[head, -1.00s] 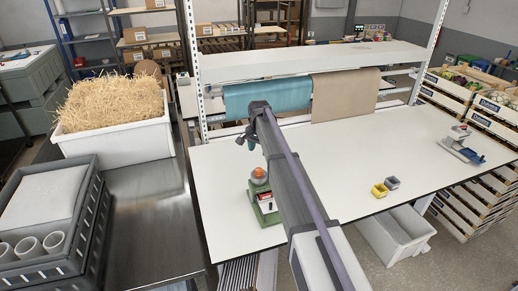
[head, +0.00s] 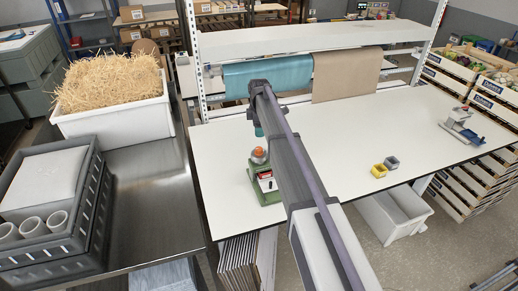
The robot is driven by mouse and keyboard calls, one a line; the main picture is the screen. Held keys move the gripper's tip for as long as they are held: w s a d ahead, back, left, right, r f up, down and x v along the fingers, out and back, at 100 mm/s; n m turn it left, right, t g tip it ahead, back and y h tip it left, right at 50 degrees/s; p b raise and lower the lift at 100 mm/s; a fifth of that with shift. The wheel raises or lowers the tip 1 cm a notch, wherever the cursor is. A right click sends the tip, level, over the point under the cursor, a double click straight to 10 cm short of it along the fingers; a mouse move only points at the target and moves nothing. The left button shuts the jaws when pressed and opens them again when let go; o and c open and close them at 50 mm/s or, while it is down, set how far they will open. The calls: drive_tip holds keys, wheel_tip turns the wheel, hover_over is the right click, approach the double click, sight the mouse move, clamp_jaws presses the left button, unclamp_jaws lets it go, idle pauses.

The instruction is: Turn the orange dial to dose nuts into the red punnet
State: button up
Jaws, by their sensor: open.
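The orange dial (head: 259,155) sits on top of a small green and light-grey dispenser (head: 261,187) at the left front of the white worktable. A small red thing (head: 265,174) shows at the dispenser's front, below the dial; it may be the red punnet, but it is too small to tell. My gripper (head: 259,132) points down just above the dial, with a teal fingertip showing. It is open and looks apart from the dial, though the gap is hard to judge. My arm hides part of the gripper and the table to its right. No nuts can be made out.
A shelf (head: 310,42) spans the back. A steel table (head: 150,190) with crates is left.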

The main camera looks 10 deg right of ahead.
sight(259, 148)
wheel_tip(259, 148, down, 11)
drive_tip(key=b, duration=1)
drive_tip(key=shift+r, duration=0.2)
drive_tip(key=c, duration=0.9)
drive_tip(key=shift+c, duration=0.2)
drive_tip(key=shift+m, duration=0.3)
